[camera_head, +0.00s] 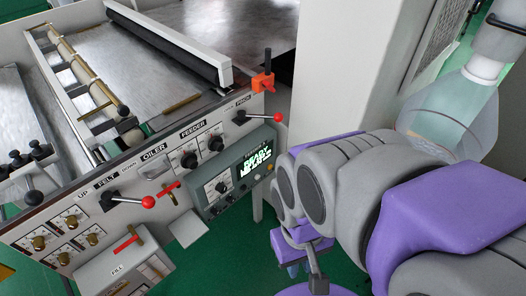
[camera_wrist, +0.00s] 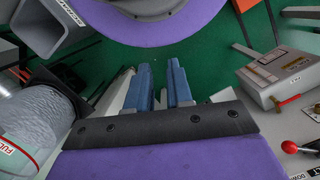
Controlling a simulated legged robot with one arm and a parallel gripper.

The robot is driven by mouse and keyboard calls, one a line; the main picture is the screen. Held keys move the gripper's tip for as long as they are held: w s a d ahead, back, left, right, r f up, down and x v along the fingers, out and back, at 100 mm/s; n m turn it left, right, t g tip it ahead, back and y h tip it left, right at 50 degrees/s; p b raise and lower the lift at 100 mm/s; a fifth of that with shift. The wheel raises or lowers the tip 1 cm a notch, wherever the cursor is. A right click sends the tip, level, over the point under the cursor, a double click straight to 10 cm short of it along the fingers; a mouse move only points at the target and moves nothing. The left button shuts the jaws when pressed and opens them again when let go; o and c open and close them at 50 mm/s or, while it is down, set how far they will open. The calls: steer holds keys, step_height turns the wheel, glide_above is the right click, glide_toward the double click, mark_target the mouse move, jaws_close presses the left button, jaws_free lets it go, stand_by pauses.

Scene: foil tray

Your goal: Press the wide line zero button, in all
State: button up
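A grey-green control box (camera_head: 212,210) with a lit display (camera_head: 256,162) reading "READY" and a second, unclear line sits on the front of the machine in the head view. Small buttons and knobs lie around the display. Their labels are too small to read, so I cannot tell which one is the wide line zero button. My gripper (camera_head: 292,266) hangs to the right of and below the box, apart from it, partly hidden by my arm. In the wrist view my gripper's (camera_wrist: 160,84) two blue fingers stand apart with nothing between them. The control box is not identifiable there.
Red-knobbed levers (camera_head: 148,202) stick out from the machine's front panel (camera_head: 70,215). A grey box marked "FILL" (camera_head: 125,268) stands at the lower left. A white column (camera_head: 340,75) rises behind my arm. Green floor (camera_head: 235,262) is open below the control box.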

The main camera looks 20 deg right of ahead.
jaws_close()
stand_by(1.3)
